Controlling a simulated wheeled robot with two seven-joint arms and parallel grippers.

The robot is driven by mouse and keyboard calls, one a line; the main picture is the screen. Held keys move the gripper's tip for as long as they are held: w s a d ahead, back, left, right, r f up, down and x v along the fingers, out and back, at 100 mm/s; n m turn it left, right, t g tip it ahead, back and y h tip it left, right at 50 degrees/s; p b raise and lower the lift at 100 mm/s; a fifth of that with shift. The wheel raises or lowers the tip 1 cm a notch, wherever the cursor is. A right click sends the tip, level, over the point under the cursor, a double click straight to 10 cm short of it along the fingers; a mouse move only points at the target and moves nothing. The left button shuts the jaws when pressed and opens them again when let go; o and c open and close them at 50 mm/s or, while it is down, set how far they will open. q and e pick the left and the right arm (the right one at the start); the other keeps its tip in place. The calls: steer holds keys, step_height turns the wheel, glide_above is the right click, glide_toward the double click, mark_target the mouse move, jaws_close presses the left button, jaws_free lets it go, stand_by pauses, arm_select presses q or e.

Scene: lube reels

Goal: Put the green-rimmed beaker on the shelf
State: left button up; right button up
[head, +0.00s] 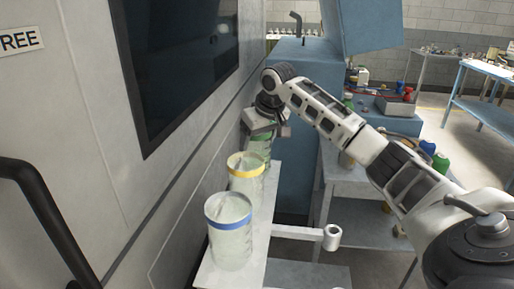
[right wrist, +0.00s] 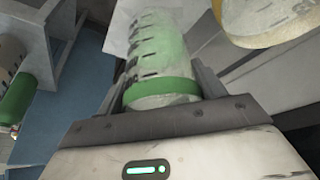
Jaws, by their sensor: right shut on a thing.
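The green-rimmed beaker (head: 260,143) is at the far end of the narrow shelf (head: 262,222), beyond the two other beakers. My right gripper (head: 264,124) is over its top and shut on it. In the right wrist view the beaker (right wrist: 158,60) lies between the fingers, its green band (right wrist: 160,91) close to the palm. Its lower end appears against the pale shelf surface; I cannot tell whether it touches. My left gripper is not in view.
A yellow-rimmed beaker (head: 246,176) stands close in front, and a blue-rimmed beaker (head: 229,232) nearer still. A grey machine wall (head: 170,190) borders the shelf on the left. A bench with bottles (head: 352,176) is to the right.

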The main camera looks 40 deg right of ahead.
steer(key=shift+w+f, duration=0.1)
steer(key=shift+f, duration=0.85)
steer(key=shift+f, duration=0.1)
steer(key=o, duration=1.2)
steer(key=shift+f, duration=0.1)
steer(key=shift+c, duration=0.2)
steer(key=shift+r, duration=0.3)
steer(key=v, duration=1.2)
steer(key=shift+f, duration=0.1)
